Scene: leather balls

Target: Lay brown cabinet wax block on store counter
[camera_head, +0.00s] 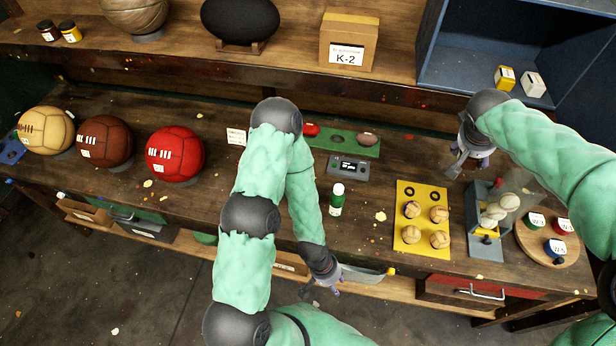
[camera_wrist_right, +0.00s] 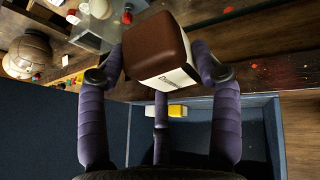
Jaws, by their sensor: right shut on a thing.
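The brown wax block (camera_wrist_right: 155,45), with a white label on its side, is held between the purple fingers of my right gripper (camera_wrist_right: 158,70), which is shut on it. In the head view my right gripper (camera_head: 470,150) hangs above the back right of the wooden counter (camera_head: 365,228), just in front of the blue cabinet (camera_head: 465,75). I cannot make out the block clearly there. My left gripper (camera_head: 325,284) is low at the counter's front edge, partly hidden by its wrist, and I cannot tell its jaw state.
A yellow block (camera_head: 505,78) and a white block (camera_head: 533,85) sit in the cabinet. A yellow tray of small balls (camera_head: 424,190), a grey stand (camera_head: 487,240) and a round board with tins (camera_head: 570,237) crowd the right. A green bottle (camera_head: 337,200) stands mid-counter; bare wood lies around it.

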